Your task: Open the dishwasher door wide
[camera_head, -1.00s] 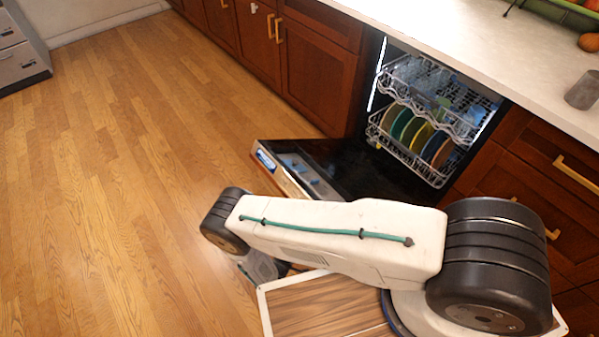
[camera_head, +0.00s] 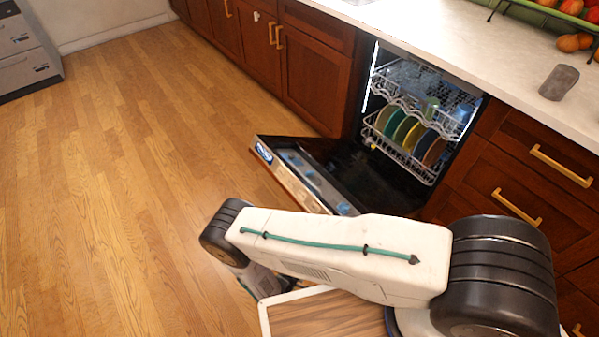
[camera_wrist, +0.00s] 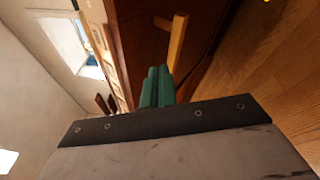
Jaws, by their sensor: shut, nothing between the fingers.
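The dishwasher (camera_head: 474,102) is set under the counter at upper right in the head view. Its door (camera_head: 372,182) is folded down and out over the floor, black inside with a metal top edge. It looks far open; its exact angle is hard to judge. My arm crosses in front of the door's near side and hides a little of it. In the wrist view my gripper (camera_wrist: 163,88) has its green fingers together, with nothing held. It points towards a brown cabinet front with a gold handle (camera_wrist: 176,42). The gripper's fingers are hidden in the head view.
Inside the dishwasher are racks with coloured plates (camera_head: 407,130). Drawers with gold handles (camera_head: 562,166) stand to its right. A grey cup (camera_head: 559,82) and a fruit rack (camera_head: 548,15) are on the counter (camera_head: 455,40). The wooden floor (camera_head: 110,200) at left is clear.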

